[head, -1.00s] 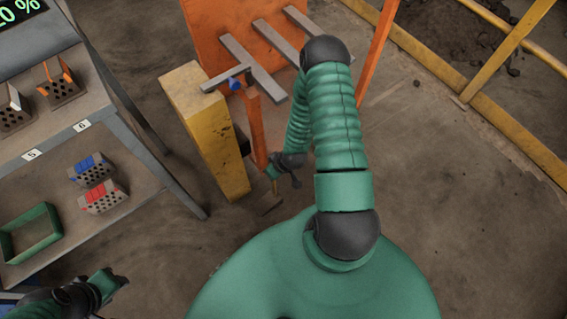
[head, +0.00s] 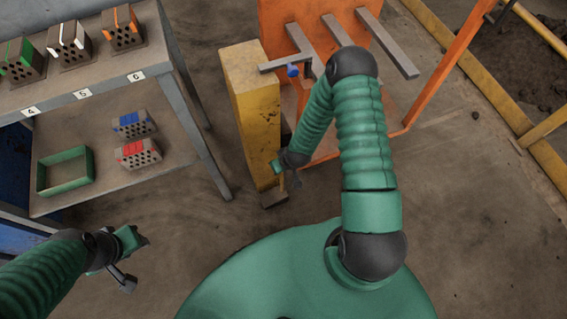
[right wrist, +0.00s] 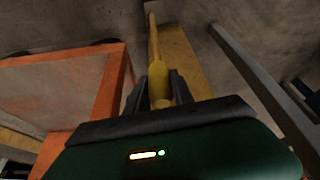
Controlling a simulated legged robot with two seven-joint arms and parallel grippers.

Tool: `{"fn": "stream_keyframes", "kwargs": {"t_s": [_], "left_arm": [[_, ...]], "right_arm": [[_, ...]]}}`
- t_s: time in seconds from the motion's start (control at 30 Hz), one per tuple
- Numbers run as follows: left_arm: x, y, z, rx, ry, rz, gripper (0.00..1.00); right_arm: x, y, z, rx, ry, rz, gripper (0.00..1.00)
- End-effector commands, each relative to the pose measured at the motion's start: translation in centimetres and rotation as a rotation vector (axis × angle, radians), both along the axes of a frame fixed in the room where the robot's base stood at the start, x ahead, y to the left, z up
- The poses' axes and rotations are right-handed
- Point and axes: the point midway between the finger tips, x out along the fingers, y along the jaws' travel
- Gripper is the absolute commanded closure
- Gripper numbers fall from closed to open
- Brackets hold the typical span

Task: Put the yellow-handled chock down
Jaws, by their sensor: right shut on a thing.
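My right gripper (head: 290,172) is shut on the yellow handle of the chock. In the right wrist view the yellow handle (right wrist: 158,78) stands between the two dark fingers of the gripper (right wrist: 160,90). In the head view the chock's brown block (head: 273,198) is below the gripper, low by the foot of the yellow post. I cannot tell whether the block touches the floor. My left gripper (head: 140,240) is at the lower left, over the floor in front of the shelf; its jaw opening is not clear.
A grey shelf unit (head: 190,95) at the left bears hollow bricks and a green tray (head: 42,176). The yellow post (head: 255,110) and an orange rack (head: 283,30) with grey bars stand close to the right gripper. Bare floor (head: 470,200) lies at the right.

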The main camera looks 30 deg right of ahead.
Motion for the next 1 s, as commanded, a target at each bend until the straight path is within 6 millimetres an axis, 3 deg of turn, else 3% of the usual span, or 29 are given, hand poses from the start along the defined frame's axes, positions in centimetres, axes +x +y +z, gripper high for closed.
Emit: {"fn": "stream_keyframes", "kwargs": {"t_s": [0.13, 0.5, 0.53, 0.67, 1.0], "left_arm": [[0.0, 0.0, -1.2, 0.000, 0.000, 0.000, 0.64], [0.0, 0.0, -1.3, 0.000, 0.000, 0.000, 0.64], [0.0, 0.0, -1.2, 0.000, 0.000, 0.000, 0.64], [0.0, 0.0, -1.2, 0.000, 0.000, 0.000, 0.64], [0.0, 0.0, -1.0, 0.000, 0.000, 0.000, 0.64]], "right_arm": [[0.1, 0.0, -1.8, -0.001, -0.003, 0.001, 1.00], [0.1, 0.0, -2.0, -0.001, -0.004, 0.002, 1.00], [0.0, 0.0, -2.0, 0.000, -0.001, 0.001, 0.67], [0.0, 0.0, -2.0, 0.000, -0.001, 0.001, 0.50], [0.0, 0.0, -1.6, 0.000, -0.001, 0.001, 0.50]]}}
